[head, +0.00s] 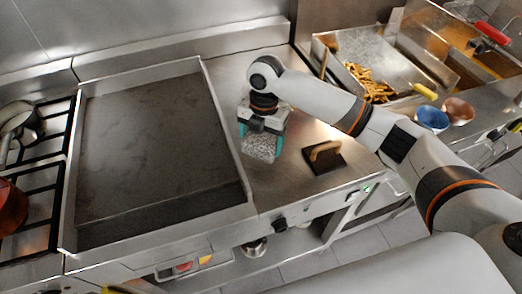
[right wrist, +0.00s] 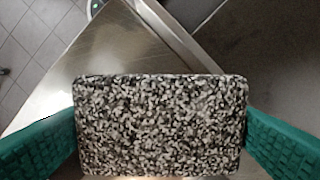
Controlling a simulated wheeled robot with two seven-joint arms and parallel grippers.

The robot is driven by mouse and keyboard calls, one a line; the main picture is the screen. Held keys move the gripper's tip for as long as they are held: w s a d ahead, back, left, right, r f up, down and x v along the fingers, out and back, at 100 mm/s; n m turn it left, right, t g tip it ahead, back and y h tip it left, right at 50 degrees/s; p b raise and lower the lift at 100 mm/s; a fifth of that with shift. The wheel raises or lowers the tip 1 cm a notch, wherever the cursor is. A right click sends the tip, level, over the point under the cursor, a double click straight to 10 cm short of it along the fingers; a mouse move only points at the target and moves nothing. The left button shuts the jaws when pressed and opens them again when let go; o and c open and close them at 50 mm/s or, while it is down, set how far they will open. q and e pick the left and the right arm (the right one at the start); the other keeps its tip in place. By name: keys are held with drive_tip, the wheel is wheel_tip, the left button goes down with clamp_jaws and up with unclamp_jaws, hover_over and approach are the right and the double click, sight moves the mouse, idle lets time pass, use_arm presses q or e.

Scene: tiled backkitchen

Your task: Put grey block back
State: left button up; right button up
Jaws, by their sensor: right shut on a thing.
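The grey block (head: 262,146) is a speckled black, white and grey block. In the right wrist view the block (right wrist: 160,125) fills the lower middle, with a green finger pad at each side. My right gripper (head: 263,138) is shut on it, pointing down at the steel counter (head: 225,74) just right of the griddle. I cannot tell whether the block's underside touches the counter. My left gripper is not in view.
A flat griddle (head: 150,140) with a raised steel rim lies to the left. A tray of fries (head: 370,83), a blue bowl (head: 432,118) and a copper bowl (head: 458,111) stand farther right. Stove burners (head: 40,170) are far left.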

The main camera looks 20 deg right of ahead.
sight(262, 136)
wheel_tip(262, 136, down, 6)
drive_tip(key=shift+r+p, duration=0.2)
drive_tip(key=shift+p, duration=0.3)
drive_tip(key=shift+f, duration=0.1)
drive_tip(key=shift+f, duration=0.1)
drive_tip(key=o, duration=1.1)
drive_tip(key=shift+o, duration=0.2)
drive_tip(key=r+b, duration=0.1)
drive_tip(key=r, duration=0.3)
drive_tip(key=r+b, duration=0.1)
drive_tip(key=r, duration=0.3)
drive_tip(key=w+d+r+b, duration=0.1)
drive_tip(key=r, duration=0.3)
